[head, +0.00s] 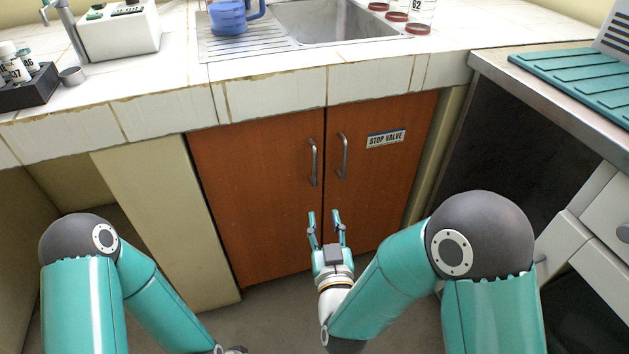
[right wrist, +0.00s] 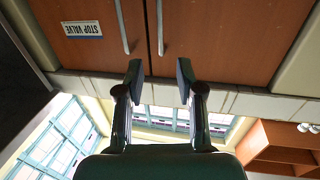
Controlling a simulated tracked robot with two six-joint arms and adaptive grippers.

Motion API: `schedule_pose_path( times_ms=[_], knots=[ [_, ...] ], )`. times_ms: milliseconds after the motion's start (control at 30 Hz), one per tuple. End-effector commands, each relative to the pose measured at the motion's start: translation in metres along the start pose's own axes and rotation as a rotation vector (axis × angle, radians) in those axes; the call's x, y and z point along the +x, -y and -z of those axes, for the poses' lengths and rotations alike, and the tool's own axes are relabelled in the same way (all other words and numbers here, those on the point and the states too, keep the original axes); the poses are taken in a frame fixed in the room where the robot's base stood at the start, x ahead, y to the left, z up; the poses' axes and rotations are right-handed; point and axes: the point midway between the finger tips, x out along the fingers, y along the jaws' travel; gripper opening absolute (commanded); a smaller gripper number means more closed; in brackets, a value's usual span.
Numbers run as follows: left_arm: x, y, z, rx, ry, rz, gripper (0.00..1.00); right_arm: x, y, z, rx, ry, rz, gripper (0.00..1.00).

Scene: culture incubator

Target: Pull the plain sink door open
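The plain sink door (head: 255,200) is the left of two brown wooden doors under the sink and is shut. Its upright metal handle (head: 314,162) is near the middle seam. The right door (head: 385,180) bears a STOP VALVE label and its own handle (head: 343,156). My right gripper (head: 324,214) is open and empty, below the handles in the head view and apart from them. In the upside-down right wrist view, the plain door (right wrist: 225,40) is on the right, its handle (right wrist: 160,28) lined up between the open fingertips (right wrist: 159,72).
The tiled counter (head: 150,110) with the sink (head: 330,25) overhangs the doors. A blue jug (head: 230,16) stands on the drainer. A cream panel (head: 155,220) borders the plain door. Open floor (head: 270,320) lies before the doors.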

Motion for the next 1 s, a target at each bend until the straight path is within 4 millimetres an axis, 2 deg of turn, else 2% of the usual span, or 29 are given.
schedule_pose_path(
  times_ms=[167,267,700,833,1000],
  knots=[
    [0.001,0.0,0.0,0.0,-0.001,0.0,0.4,0.018,0.0,0.001,0.002,-0.005,-0.002,0.37],
    [0.003,0.001,0.0,0.0,-0.001,0.0,0.4,0.036,-0.001,0.001,0.002,-0.005,-0.003,0.37],
    [0.016,0.006,0.0,0.0,0.0,0.0,0.4,0.129,-0.001,-0.001,0.002,-0.003,-0.002,0.37],
    [0.018,0.007,0.0,0.0,0.0,0.0,0.4,0.148,0.0,-0.001,0.0,-0.002,-0.001,0.37],
    [0.02,0.007,0.0,0.0,0.0,0.0,0.4,0.162,0.0,0.0,0.001,-0.001,0.0,0.37]
  ],
)
